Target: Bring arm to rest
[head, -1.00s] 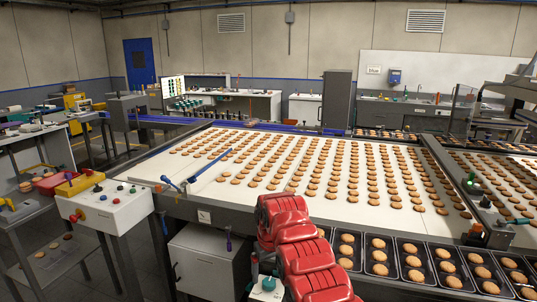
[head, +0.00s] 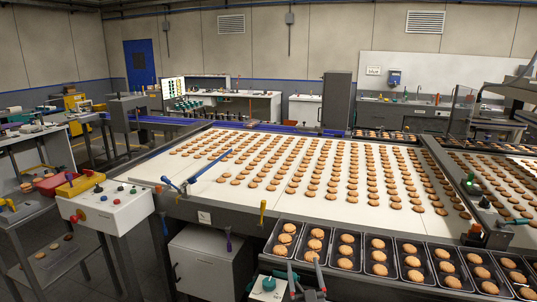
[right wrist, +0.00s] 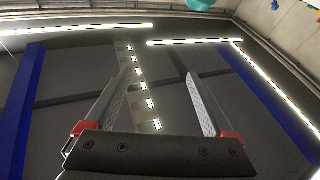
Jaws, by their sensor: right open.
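My right gripper (head: 306,278) shows at the bottom of the head view, in front of the row of trays, pointing upward. In the right wrist view its two fingers (right wrist: 168,100) stand apart with nothing between them. Behind them that view shows the dark ceiling with light strips. The red arm no longer covers the trays in the head view. My left gripper is not in view.
A wide white conveyor (head: 230,189) carries rows of biscuits. Black trays (head: 266,254) of biscuits line its front edge, close to my right gripper. A control box (head: 122,211) stands at the left, and a grey cabinet (head: 188,268) is below the conveyor.

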